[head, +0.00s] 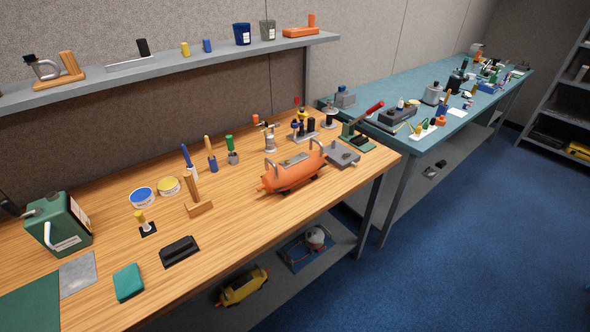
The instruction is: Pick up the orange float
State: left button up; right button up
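A large orange rounded body (292,174) with two grey upright handles lies on the wooden bench, right of its middle, near the front edge. A smaller orange piece (300,32) with a flat base and an upright part at its right end sits on the wall shelf. I cannot tell for certain which of the two is the float. Nothing is holding either one. Neither of my grippers shows in the head view.
The wooden bench (105,253) holds a green canister (62,225), a black block (179,251), a wooden stand (197,207) and a grey plate (341,155). A yellow item (242,287) lies on the lower shelf. The blue floor (460,240) at right is clear.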

aim_at(282, 176)
jog(key=i+l, duration=0.15)
jog(key=l, duration=0.2)
jog(key=i+l, duration=0.1)
jog(key=l, duration=0.2)
jog(key=i+l, duration=0.15)
jog(key=l, duration=0.2)
jog(key=i+l, duration=0.1)
jog(key=l, duration=0.2)
jog(key=i+l, duration=0.15)
jog(key=l, duration=0.2)
jog(key=u, duration=1.7)
